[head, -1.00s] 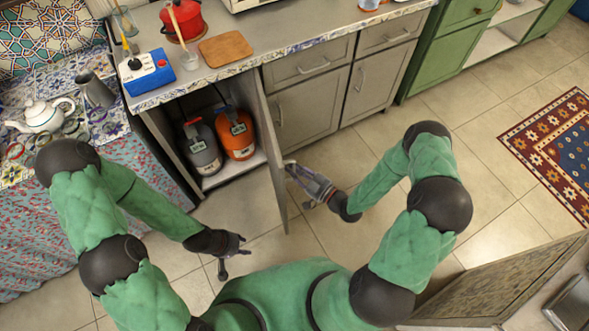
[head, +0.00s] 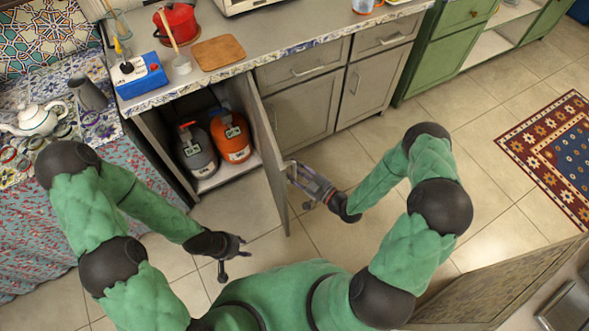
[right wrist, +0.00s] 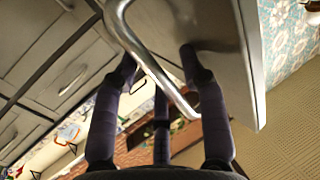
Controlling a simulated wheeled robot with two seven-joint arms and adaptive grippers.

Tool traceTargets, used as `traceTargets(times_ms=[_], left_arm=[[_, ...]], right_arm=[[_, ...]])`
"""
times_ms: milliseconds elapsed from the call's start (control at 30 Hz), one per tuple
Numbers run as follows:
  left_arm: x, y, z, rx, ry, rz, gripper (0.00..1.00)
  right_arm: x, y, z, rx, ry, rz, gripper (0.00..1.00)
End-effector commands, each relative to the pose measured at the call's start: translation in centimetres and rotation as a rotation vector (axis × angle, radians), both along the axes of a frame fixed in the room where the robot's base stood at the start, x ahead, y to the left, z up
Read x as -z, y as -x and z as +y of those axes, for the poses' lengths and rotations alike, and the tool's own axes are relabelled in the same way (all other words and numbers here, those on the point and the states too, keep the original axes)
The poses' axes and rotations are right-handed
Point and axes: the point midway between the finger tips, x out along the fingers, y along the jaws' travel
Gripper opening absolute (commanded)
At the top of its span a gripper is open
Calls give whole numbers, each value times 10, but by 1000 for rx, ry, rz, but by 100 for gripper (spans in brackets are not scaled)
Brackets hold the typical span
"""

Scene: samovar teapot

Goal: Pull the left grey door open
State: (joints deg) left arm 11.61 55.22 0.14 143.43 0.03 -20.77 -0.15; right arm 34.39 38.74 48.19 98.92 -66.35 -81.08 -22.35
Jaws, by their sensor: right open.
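The left grey door (head: 266,160) of the counter cabinet stands swung far out, seen nearly edge-on in the head view. My right gripper (head: 298,176) is at the right side of this door, by its handle. In the right wrist view, the metal handle (right wrist: 152,62) runs between the spread fingers of my right gripper (right wrist: 155,72), with the door panel (right wrist: 222,62) behind it. The jaws are open around the handle, not clamped on it. My left gripper (head: 236,258) hangs over the floor, left of the door and away from it; its jaw opening is unclear.
Inside the open cabinet stand a grey canister (head: 198,150) and an orange canister (head: 231,138). Closed grey doors and drawers (head: 302,112) lie to the right. A cloth-covered table (head: 75,215) with a teapot (head: 36,120) is on the left. Tiled floor (head: 365,255) lies between my arms.

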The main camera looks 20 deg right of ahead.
Motion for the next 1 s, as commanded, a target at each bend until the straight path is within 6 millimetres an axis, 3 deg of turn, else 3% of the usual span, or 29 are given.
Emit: traceTargets(times_ms=[267,800,1000], left_arm=[[0,0,0,0,0,0,40],[0,0,0,0,0,0,40],[0,0,0,0,0,0,40]], right_arm=[[0,6,-5,2,0,1,43],[1,75,-53,5,-1,3,43],[0,92,-64,2,0,1,43]])
